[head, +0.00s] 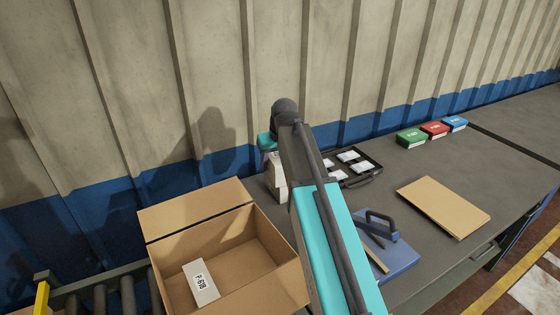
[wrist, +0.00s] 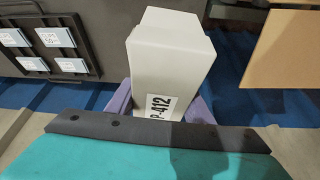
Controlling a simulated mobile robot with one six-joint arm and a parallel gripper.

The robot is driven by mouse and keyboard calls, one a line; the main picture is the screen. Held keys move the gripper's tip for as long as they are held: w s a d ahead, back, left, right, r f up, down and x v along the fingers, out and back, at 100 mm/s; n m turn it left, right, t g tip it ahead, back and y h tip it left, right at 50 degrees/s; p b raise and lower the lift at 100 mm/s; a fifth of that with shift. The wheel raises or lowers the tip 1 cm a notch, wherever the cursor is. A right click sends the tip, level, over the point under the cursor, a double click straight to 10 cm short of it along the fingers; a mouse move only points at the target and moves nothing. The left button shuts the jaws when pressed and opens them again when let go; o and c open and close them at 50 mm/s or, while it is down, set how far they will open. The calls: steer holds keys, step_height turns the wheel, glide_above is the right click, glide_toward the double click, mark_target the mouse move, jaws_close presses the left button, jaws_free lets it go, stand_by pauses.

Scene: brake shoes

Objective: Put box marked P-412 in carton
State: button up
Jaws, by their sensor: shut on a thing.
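A white box marked P-412 (wrist: 168,58) is between the purple fingers of my gripper (wrist: 160,108) in the wrist view. My gripper is shut on it, and the label faces the wrist camera. In the head view the white box (head: 277,174) hangs below my teal gripper (head: 266,150), partly hidden by my arm, near the wall and behind the right part of the carton. The open carton (head: 178,258) stands at the lower left with its flaps out. A white box (head: 200,283) whose label looks like P-618 lies inside it, on the left.
A black tray (head: 371,166) with several white packets lies right of the gripper. Green (head: 411,138), red (head: 435,129) and blue (head: 455,123) boxes stand farther right. A cardboard sheet (head: 443,206) and a blue plate with a handle (head: 392,254) lie on the bench. Rollers (head: 100,296) are left.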

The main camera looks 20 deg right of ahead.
mark_target(274, 169)
steer(key=s+a+r+m, duration=0.1)
steer(key=s+a+r, duration=0.1)
steer(key=s+a, duration=0.3)
steer(key=s, duration=0.3)
steer(key=shift+s+a+r+b, duration=0.3)
steer(key=shift+s+r+b, duration=0.1)
steer(key=shift+s, duration=0.1)
